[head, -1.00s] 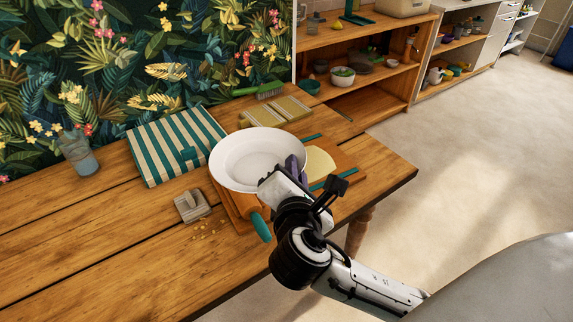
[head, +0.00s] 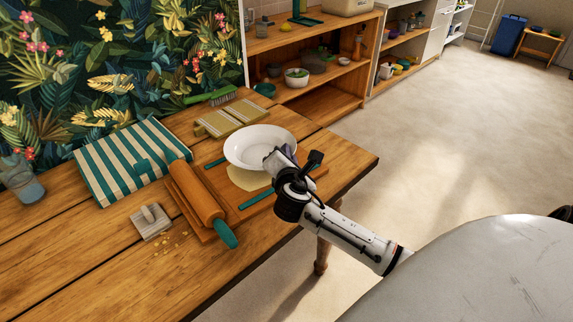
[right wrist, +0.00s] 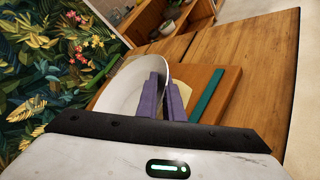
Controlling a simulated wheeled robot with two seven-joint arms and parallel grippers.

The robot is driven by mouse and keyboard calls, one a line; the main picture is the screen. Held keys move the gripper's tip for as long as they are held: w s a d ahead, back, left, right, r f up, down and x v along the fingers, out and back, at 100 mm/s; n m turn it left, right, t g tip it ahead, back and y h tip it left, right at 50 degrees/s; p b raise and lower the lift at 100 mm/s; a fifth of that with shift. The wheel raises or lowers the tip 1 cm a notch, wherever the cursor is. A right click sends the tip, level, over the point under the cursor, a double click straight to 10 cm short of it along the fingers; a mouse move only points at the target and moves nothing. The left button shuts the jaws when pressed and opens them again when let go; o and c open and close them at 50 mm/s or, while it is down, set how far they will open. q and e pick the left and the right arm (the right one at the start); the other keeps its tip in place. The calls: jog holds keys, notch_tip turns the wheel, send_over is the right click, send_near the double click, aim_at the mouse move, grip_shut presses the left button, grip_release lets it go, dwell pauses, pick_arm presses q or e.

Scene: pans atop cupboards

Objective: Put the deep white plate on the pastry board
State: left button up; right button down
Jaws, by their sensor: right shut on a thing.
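The deep white plate (head: 252,146) is over the far part of the wooden pastry board (head: 222,183). My right gripper (head: 284,156) is shut on the plate's near right rim. In the right wrist view, the purple fingers (right wrist: 165,100) pinch the rim of the plate (right wrist: 122,92), with the board (right wrist: 229,84) beneath and to the right. I cannot tell whether the plate touches the board. A pale dough sheet (head: 246,180) lies on the board, partly hidden by the plate. My left gripper is not in view.
A rolling pin (head: 196,192) with a teal handle lies along the board's left side. Teal strips (head: 256,199) lie on the board. A striped cloth-like case (head: 125,165), a wooden press (head: 151,222) and a brush (head: 209,96) are nearby.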

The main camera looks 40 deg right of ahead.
notch_tip(320, 180, down, 3)
jog(key=shift+f+b, duration=0.15)
jog(key=shift+b, duration=0.2)
jog(key=c, duration=1.9)
grip_release()
jog(key=p+v, duration=0.1)
jog(key=v, duration=1.1)
jog(key=shift+s, duration=0.1)
